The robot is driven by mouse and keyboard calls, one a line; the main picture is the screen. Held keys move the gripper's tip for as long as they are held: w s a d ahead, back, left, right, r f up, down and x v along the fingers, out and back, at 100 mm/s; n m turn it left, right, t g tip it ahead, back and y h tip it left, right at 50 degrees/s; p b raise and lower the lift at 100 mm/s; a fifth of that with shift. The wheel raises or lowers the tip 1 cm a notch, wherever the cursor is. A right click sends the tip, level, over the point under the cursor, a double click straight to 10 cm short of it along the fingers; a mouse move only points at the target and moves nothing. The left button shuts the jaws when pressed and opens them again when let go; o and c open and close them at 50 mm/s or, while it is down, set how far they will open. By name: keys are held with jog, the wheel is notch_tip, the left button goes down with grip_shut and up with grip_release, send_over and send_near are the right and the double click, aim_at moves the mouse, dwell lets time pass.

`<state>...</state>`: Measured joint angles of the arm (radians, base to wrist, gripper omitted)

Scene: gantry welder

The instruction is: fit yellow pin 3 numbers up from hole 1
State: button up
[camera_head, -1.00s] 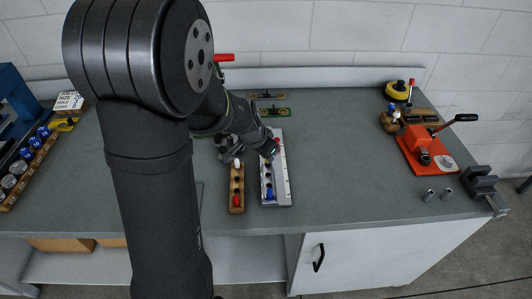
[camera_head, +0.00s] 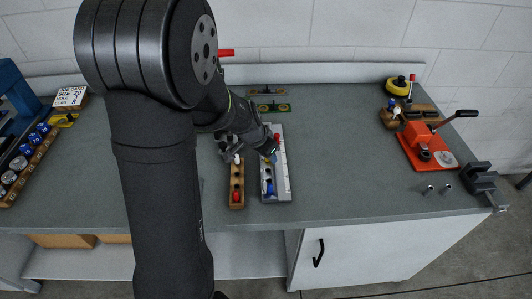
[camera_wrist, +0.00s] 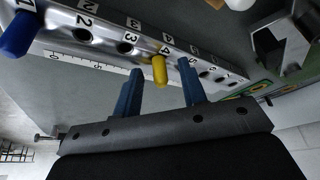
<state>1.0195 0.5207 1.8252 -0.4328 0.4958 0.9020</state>
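The grey metal bar (camera_head: 284,181) with a row of numbered holes lies on the bench, and also shows in the wrist view (camera_wrist: 100,38). The yellow pin (camera_wrist: 158,70) stands in the bar by the label 4. A blue pin (camera_wrist: 17,35) stands by the label 1; it also shows in the head view (camera_head: 270,188). The holes by 2 and 3 are empty. My gripper (camera_wrist: 160,90) is open, with one blue finger on each side of the yellow pin and visible gaps to it. A red pin (camera_head: 277,137) stands near the bar's far end.
A wooden block (camera_head: 237,180) with white and red pins stands left of the bar. An orange press (camera_head: 420,145), a vise (camera_head: 479,180) and two small metal cylinders are at the right. Open bench lies between the bar and the press.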

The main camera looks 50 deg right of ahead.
jog(key=shift+r, duration=0.1)
jog(key=v, duration=1.7)
jog(key=shift+a, duration=0.15)
jog(key=x, duration=1.7)
